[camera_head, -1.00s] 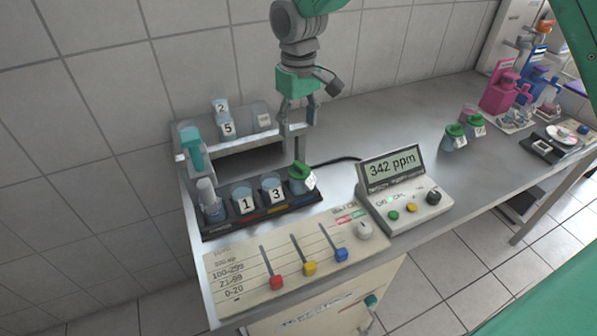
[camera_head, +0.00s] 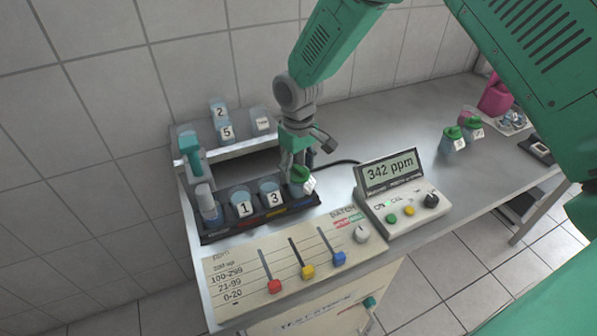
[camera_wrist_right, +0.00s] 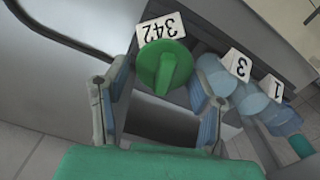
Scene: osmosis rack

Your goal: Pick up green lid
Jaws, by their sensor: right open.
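The green lid (camera_wrist_right: 166,66) sits on a jar in the right end of the dark rack (camera_head: 262,221). The jar carries a label reading 342 in the right wrist view. The lid also shows in the head view (camera_head: 299,179), partly covered by the fingers. My right gripper (camera_head: 294,168) is open and comes down from above, right at the lid. In the right wrist view its two fingers (camera_wrist_right: 160,105) stand apart, with the lid between and beyond them. I cannot tell whether a finger touches it. My left gripper is not in view.
Jars marked 1 (camera_head: 241,201) and 3 (camera_head: 269,192) stand beside it in the rack. A raised shelf behind holds jars 2 and 5 (camera_head: 227,132). A meter (camera_head: 391,173) reads 342 ppm at right. Two more green-lidded jars (camera_head: 453,138) stand farther right.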

